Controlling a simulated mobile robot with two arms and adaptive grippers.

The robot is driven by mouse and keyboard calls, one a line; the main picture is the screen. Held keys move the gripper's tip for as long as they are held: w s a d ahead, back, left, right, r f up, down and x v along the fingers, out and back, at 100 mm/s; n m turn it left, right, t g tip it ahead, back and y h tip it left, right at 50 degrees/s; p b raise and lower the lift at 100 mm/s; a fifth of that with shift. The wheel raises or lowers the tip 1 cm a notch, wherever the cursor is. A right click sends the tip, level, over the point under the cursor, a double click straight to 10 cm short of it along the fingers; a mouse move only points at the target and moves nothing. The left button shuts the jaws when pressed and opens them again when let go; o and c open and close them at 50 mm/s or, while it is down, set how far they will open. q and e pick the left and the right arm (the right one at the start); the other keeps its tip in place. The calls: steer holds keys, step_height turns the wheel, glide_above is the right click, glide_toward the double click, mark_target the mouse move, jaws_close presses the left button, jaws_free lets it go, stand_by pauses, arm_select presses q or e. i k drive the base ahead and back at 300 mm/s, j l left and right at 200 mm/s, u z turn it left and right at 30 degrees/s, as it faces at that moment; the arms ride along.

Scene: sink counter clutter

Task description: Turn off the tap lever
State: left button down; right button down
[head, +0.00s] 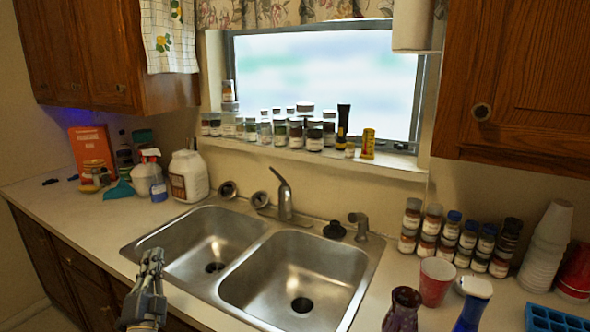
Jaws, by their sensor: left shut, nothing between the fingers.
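The tap (284,200) stands behind the double sink, near the divider between the two basins. Its lever (279,177) sits on top of the tap and slants up to the left. I cannot tell whether water runs. My left gripper (152,257) is shut and empty, in front of the left basin near the counter's front edge, well apart from the tap. My right gripper is not in view.
The sink has a left basin (203,245) and a right basin (290,278). A sprayer (359,225) and a black stopper (334,230) sit right of the tap. A white jug (188,176) stands at left. Jars line the window sill. Cups and a vase (402,311) crowd the right counter.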

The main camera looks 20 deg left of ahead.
mark_target(277, 174)
steer(key=i+j+z, duration=0.1)
steer(key=j+z, duration=0.8)
steer(key=j, duration=0.15)
steer(key=i+j+z, duration=0.1)
steer(key=i+j, duration=0.35)
